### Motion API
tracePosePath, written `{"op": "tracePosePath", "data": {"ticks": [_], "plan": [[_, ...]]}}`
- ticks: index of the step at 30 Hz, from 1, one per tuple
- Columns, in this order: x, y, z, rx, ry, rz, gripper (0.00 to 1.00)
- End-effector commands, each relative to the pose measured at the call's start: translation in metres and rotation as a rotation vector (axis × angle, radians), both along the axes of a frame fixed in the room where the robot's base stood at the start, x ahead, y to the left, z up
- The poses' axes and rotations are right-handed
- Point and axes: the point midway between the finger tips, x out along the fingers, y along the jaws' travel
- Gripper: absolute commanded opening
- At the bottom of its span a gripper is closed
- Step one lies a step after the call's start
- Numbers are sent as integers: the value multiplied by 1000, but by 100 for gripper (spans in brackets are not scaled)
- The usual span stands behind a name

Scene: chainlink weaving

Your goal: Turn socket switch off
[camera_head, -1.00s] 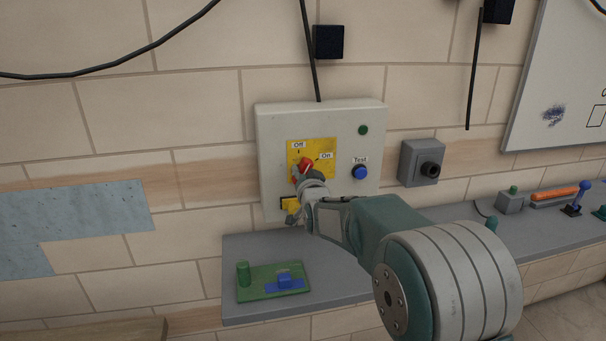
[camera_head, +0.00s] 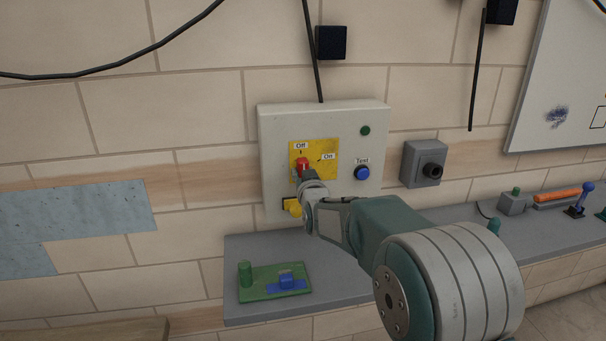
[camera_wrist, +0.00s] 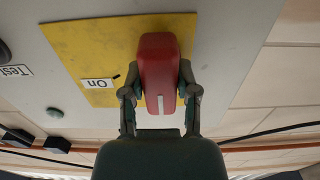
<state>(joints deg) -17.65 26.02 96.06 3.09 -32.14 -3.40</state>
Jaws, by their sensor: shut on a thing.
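The red rotary switch (camera_head: 302,163) sits on a yellow plate (camera_head: 327,146) on the pale wall box (camera_head: 275,135). Its red tip points up toward the "Off" label (camera_head: 301,146), away from the "On" label (camera_head: 328,157). In the wrist view, the red handle (camera_wrist: 158,75) lies between the two fingers of my gripper (camera_wrist: 160,98), which are closed on its sides. A white mark shows on the handle's end. In the head view, my gripper (camera_head: 305,174) hides the lower part of the switch.
A blue "Test" button (camera_head: 362,173) and a green lamp (camera_head: 365,131) are on the box's right side. A yellow plug (camera_head: 292,207) is below the switch. A grey shelf (camera_head: 330,295) below holds a green board (camera_head: 262,291). A grey socket (camera_head: 424,163) is to the right.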

Motion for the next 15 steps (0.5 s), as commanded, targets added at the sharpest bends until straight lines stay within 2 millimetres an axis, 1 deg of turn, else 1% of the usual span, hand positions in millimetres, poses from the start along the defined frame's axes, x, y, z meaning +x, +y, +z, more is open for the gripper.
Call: {"op": "tracePosePath", "data": {"ticks": [1, 8, 9, 11, 12, 15], "plan": [[0, 1, -3, -6, 6, 2, 0], [0, 1, -3, -6, 6, 2, 0], [0, 1, -3, -6, 6, 2, 44], [0, 1, -3, -5, 6, 2, 71], [0, 1, -3, -5, 5, 2, 74], [0, 1, -2, -4, 3, 2, 74]]}}
